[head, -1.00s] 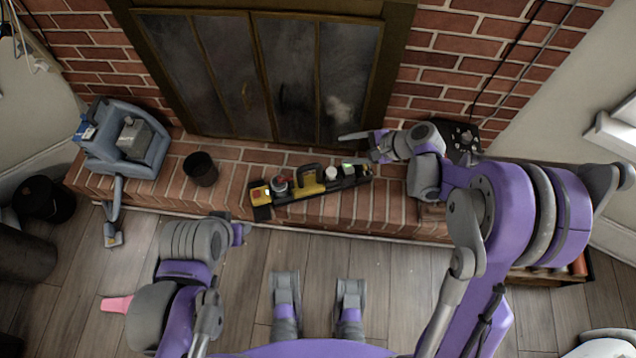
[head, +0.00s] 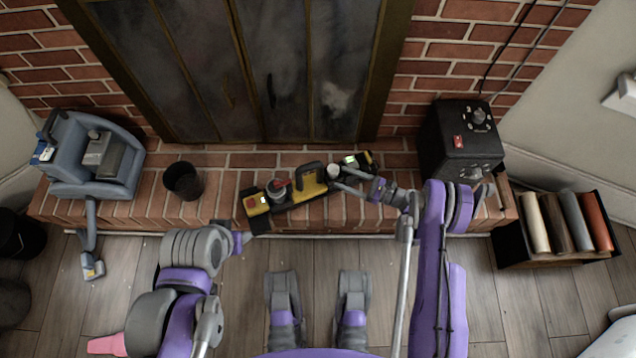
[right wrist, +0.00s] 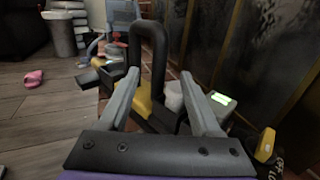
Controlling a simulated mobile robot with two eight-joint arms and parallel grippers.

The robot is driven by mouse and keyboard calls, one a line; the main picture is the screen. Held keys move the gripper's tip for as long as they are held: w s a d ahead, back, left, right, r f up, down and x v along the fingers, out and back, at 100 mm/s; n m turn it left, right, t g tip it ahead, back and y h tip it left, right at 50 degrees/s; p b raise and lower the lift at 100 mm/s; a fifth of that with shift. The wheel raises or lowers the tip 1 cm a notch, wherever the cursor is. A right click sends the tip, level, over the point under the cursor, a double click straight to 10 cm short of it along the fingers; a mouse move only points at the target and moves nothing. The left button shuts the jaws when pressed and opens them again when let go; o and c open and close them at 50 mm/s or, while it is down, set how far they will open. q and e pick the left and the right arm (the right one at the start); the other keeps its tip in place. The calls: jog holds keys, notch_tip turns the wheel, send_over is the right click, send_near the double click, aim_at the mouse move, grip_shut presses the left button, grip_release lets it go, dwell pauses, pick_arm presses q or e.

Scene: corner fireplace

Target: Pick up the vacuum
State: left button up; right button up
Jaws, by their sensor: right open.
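A yellow and black device with a black top handle, which I take for the vacuum (head: 311,184), lies along the brick hearth in front of the fireplace doors. It has a red-and-grey knob on its left part and a white cap right of the handle. My right gripper (head: 341,178) is open at the device's right part, its fingers near the white cap. In the right wrist view the device's handle (right wrist: 150,42) rises just beyond the open fingers (right wrist: 160,75). I cannot tell whether they touch it. My left gripper (head: 243,237) is small and partly hidden, below the hearth edge.
A blue-grey machine with a hose (head: 118,150) and a dark cup (head: 183,181) stand on the hearth to the left. A black box (head: 458,142) stands at its right. A book crate (head: 556,225) and a pink slipper (head: 106,345) are on the floor.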

aim_at(319, 168)
jog(key=b+x, duration=0.1)
jog(key=x, duration=0.4)
jog(key=b+x, duration=0.1)
jog(key=x, duration=0.4)
jog(key=shift+r, duration=0.25)
jog(key=shift+c, duration=0.3)
jog(key=shift+s, duration=0.1)
grip_shut()
dwell(0.6)
